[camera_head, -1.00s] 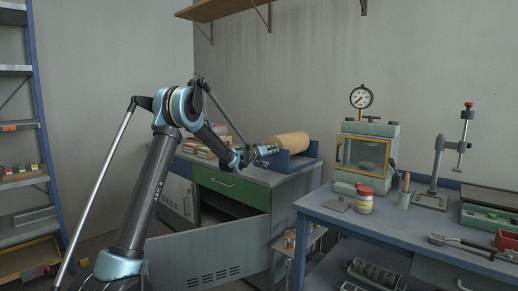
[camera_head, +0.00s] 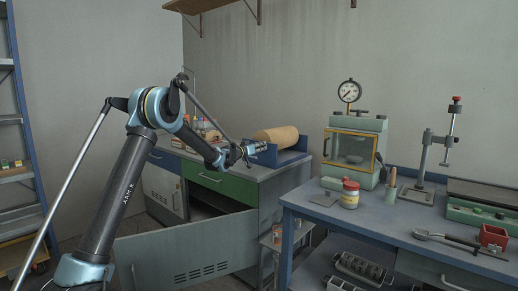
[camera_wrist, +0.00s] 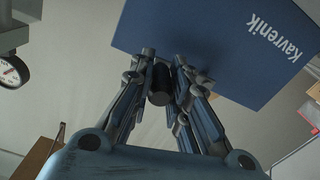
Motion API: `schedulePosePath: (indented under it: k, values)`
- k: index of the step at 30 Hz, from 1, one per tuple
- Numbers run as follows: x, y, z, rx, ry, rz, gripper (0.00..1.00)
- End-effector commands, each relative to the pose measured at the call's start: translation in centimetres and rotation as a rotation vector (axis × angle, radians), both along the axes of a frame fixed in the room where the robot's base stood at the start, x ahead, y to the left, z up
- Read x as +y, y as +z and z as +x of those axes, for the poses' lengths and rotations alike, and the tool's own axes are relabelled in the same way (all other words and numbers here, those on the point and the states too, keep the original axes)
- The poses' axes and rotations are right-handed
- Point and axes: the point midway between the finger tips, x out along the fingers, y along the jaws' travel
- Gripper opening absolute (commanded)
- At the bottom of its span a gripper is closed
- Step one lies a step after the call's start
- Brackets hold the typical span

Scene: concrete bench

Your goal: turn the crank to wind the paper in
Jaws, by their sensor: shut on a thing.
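A tan paper roll (camera_head: 276,136) lies in a blue holder (camera_head: 292,155) on the grey cabinet top. In the wrist view the holder's blue side panel (camera_wrist: 215,40), marked "kavrenik", is just beyond my fingers. My gripper (camera_head: 260,147) is at the left end of the holder. In the wrist view my gripper (camera_wrist: 160,90) has its fingers closed on both sides of a dark round crank handle (camera_wrist: 160,84). The crank's arm is hidden behind the fingers and handle. The paper's free end cannot be made out.
An open cabinet door (camera_head: 195,255) stands below my arm. Bottles and boxes (camera_head: 205,130) sit at the back left of the cabinet top. A blue bench (camera_head: 390,222) at the right holds a gauge press (camera_head: 355,150), a jar (camera_head: 350,195) and tools.

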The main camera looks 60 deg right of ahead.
Motion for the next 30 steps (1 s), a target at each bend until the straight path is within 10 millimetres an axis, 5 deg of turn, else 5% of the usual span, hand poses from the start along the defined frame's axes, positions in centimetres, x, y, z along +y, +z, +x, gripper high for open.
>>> schedulePosePath:
  k: [2,3,6,20,30]
  values:
    - [0.1,0.0,0.5,0.000,0.008,0.000,0.00]
    - [0.1,0.0,0.5,0.000,0.008,0.000,0.21]
    - [0.1,0.0,0.4,0.000,0.006,0.000,0.39]
    - [0.8,0.0,0.0,0.001,-0.001,0.000,0.39]
    - [6.8,0.0,1.0,0.001,0.000,0.000,0.39]
